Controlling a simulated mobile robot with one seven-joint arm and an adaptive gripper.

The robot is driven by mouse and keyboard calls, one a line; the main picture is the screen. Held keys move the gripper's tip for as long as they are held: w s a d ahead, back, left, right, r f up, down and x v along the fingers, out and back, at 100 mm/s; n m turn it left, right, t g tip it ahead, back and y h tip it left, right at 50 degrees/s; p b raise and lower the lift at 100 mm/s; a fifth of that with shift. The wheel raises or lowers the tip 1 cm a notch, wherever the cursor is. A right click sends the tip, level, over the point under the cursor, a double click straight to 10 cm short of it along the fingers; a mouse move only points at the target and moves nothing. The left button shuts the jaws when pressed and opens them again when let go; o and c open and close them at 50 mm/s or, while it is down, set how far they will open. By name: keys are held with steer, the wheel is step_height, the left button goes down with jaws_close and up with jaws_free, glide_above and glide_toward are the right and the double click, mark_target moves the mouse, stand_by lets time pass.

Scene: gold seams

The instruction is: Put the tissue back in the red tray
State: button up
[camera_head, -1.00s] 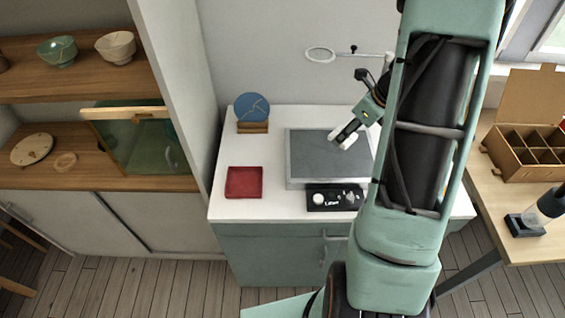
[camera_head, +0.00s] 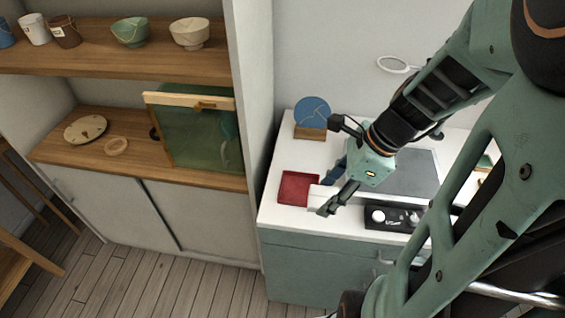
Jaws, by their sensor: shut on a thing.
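The red tray (camera_head: 299,187) lies on the white countertop, left of the grey plate, and looks empty where I can see it. My gripper (camera_head: 332,190) is just right of the tray, above the counter, with its fingers pointing down and left. It is shut on a small white piece, which looks like the tissue (camera_head: 319,194). The tissue is close to the tray's right edge in the picture and hard to separate from the white counter. I cannot tell its exact height or whether it touches anything below.
A blue disc on a wooden stand (camera_head: 312,113) is behind the tray. The grey plate (camera_head: 412,176) is partly behind my arm. A black control box with knobs (camera_head: 391,218) sits at the front. A tall cabinet wall (camera_head: 251,90) rises on the left.

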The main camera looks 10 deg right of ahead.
steer(key=shift+w+a+f, duration=0.1)
steer(key=shift+a+f, duration=0.1)
steer(key=w+a+f, duration=0.1)
steer(key=w+f, duration=0.2)
steer(key=w, duration=0.5)
glide_above(298, 190)
steer(key=d, duration=0.1)
steer(key=f, duration=0.4)
steer(key=s+f, duration=0.1)
steer(key=f, duration=0.1)
steer(key=shift+d+b, duration=0.15)
steer(key=shift+b, duration=0.25)
steer(key=shift+w+f, duration=0.25)
steer(key=shift+f, duration=1.6)
steer(key=shift+b, duration=0.3)
steer(key=shift+f, duration=0.2)
steer(key=o, duration=0.9)
steer(key=shift+o, duration=0.2)
